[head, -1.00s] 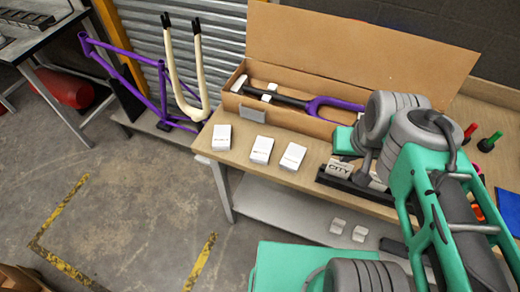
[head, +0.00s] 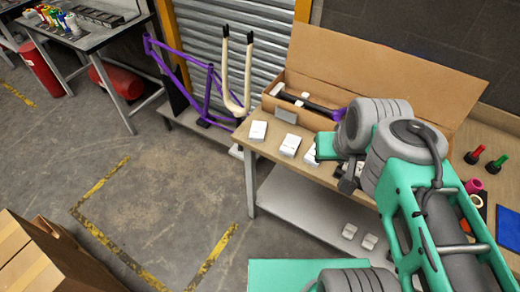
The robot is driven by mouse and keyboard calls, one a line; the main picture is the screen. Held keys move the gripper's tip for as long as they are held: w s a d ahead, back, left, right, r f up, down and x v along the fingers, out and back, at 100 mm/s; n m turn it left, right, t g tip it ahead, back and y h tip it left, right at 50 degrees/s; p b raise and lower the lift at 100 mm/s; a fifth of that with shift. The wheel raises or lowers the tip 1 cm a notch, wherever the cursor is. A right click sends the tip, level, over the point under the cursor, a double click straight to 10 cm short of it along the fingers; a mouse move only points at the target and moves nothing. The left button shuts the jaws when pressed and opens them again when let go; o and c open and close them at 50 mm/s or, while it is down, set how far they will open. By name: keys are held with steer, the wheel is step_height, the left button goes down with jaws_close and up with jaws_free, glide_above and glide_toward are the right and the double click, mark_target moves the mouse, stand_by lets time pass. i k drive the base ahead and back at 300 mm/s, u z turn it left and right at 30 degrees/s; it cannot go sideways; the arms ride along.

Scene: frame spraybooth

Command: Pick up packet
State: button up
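Three white packets lie in a row on the wooden bench: a left one (head: 258,131), a middle one (head: 290,145) and a right one (head: 311,155), which is partly covered by my arm. Two smaller pale pieces, one (head: 349,231) and another (head: 369,242), lie on the lower shelf. My gripper (head: 349,178) seems to be the dark grey part at the end of my green and grey arm, over the bench, right of the packets. Its fingers are not clear, so I cannot tell whether it is open or holds anything.
An open cardboard box (head: 365,72) with a purple fork stands behind the packets. A small grey plate (head: 286,115) stands before it. A purple bike frame (head: 190,85) is left of the bench. A cardboard carton (head: 35,258) stands lower left. The middle floor is clear.

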mark_target(291, 143)
steer(key=u, duration=1.75)
steer(key=i, duration=2.3)
steer(key=z, duration=2.8)
